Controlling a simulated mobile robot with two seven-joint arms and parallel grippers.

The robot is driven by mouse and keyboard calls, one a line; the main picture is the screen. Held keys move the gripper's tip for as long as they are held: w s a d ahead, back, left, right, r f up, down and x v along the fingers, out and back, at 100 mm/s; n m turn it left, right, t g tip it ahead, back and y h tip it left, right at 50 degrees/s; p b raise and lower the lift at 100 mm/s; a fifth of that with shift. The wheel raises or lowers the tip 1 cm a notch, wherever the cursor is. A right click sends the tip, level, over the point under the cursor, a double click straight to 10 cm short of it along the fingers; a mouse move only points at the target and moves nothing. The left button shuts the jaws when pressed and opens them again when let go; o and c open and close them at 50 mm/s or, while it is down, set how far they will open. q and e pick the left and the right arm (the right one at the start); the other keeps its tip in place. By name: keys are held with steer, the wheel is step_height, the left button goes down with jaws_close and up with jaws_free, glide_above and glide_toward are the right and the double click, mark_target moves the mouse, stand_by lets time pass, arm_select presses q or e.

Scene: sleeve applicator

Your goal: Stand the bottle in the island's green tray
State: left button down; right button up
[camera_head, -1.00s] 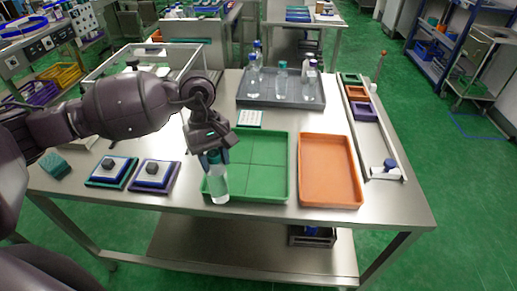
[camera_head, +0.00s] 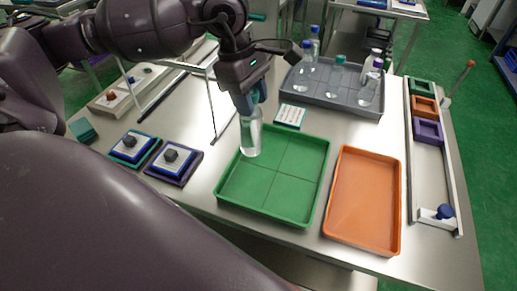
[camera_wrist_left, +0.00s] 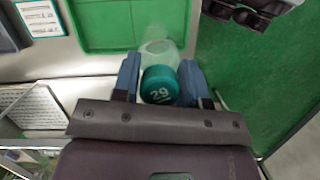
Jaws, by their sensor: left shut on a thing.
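The bottle (camera_head: 251,137) overlaps the back left part of the island's green tray (camera_head: 277,178) in the head view. I cannot tell whether its base touches anything. In the left wrist view the cap (camera_wrist_left: 160,85) sits between the two blue fingers, and the bottle's body reaches toward the edge of the green tray (camera_wrist_left: 110,25). The tray has low divider lines and looks otherwise empty.
An orange tray (camera_head: 364,200) lies right of the green one. A grey tray (camera_head: 345,98) with several bottles stands behind, near a small label card (camera_head: 290,115). Two stacked pads with dark knobs (camera_head: 172,160) lie left. A rail with coloured blocks (camera_head: 428,131) runs along the right.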

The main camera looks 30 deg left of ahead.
mark_target(253, 146)
arm_select(q)
step_height(253, 146, down, 8)
steer(key=shift+w+f, duration=0.1)
steer(key=shift+f, duration=0.45)
step_height(253, 146, down, 6)
steer(key=shift+r, duration=0.25)
steer(key=c, duration=0.6)
jaws_free()
steer(key=shift+r, duration=0.1)
